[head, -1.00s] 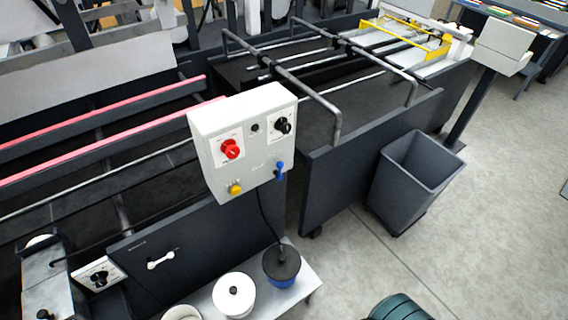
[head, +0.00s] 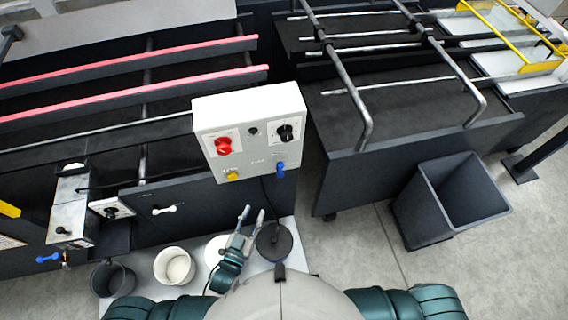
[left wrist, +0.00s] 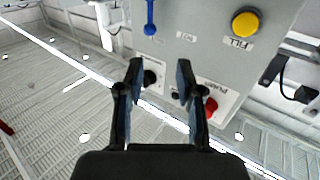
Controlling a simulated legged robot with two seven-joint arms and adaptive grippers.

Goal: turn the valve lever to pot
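A white control box (head: 251,130) stands at the middle of the head view. A small blue lever (head: 280,168) hangs at its lower right, pointing down in the picture. In the left wrist view the blue lever (left wrist: 150,18) shows at the top, on the box's grey face, with small labels beside it; I cannot read them surely. My left gripper (head: 254,210) is open and empty, below the box and apart from the lever. Its two fingers also show spread in the left wrist view (left wrist: 160,70). My right gripper is not in view.
The box also carries a red knob (head: 223,146), a black knob (head: 286,133) and a yellow button (head: 232,175). Below are a white pot (head: 174,265) and a dark-lidded pot (head: 272,242). Another blue lever (head: 48,257) is at lower left. A grey bin (head: 450,200) stands right.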

